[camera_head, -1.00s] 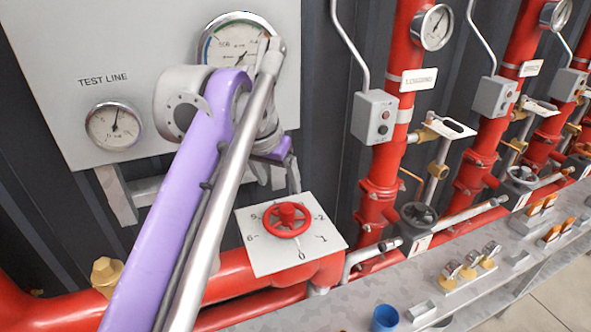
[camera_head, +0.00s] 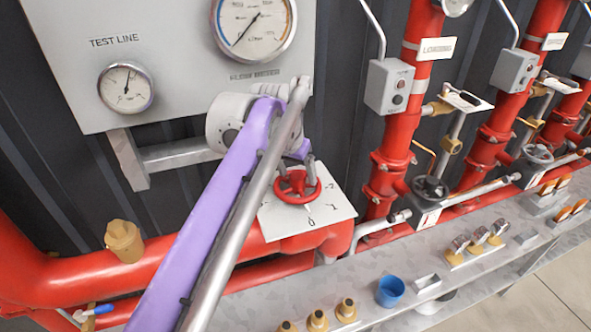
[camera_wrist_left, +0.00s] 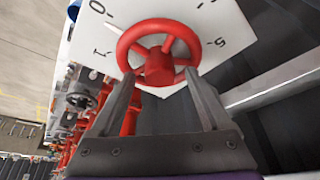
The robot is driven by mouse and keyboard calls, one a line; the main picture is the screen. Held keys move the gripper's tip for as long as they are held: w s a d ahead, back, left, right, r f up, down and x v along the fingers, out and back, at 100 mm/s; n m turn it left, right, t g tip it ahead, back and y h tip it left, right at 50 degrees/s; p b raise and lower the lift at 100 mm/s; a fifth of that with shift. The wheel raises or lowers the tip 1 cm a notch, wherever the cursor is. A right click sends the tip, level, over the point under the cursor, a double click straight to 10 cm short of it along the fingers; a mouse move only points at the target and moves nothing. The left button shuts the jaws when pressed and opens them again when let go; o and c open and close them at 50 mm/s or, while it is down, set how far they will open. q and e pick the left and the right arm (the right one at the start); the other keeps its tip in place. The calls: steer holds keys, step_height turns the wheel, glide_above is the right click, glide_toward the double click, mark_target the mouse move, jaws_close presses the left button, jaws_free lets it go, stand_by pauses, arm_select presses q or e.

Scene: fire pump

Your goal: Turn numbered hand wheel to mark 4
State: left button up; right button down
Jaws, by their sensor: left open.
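The red hand wheel (camera_head: 297,187) sits on a white square dial plate (camera_head: 330,210) with black numbers, on top of the red pipe. A 0 and a 1 show near its front side. In the left wrist view the wheel (camera_wrist_left: 158,66) is close, with 0, 1 and 5 legible on the plate (camera_wrist_left: 228,35). My left gripper (camera_head: 297,168) is above the wheel, coming from behind. In the left wrist view its open fingers (camera_wrist_left: 160,82) lie on both sides of the hub, near the rim; contact cannot be told. My right gripper is not in view.
The panel (camera_head: 180,40) with a test line gauge (camera_head: 126,87) and a larger gauge (camera_head: 253,27) stands behind. Red vertical pipes (camera_head: 392,150) and a grey button box (camera_head: 389,88) are to the right. A grey shelf (camera_head: 400,265) holds a blue cup (camera_head: 390,291) and brass fittings.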

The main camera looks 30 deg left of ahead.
arm_select(q)
steer(key=shift+c, duration=0.2)
jaws_close()
steer(key=c, duration=0.6)
jaws_free()
jaws_close()
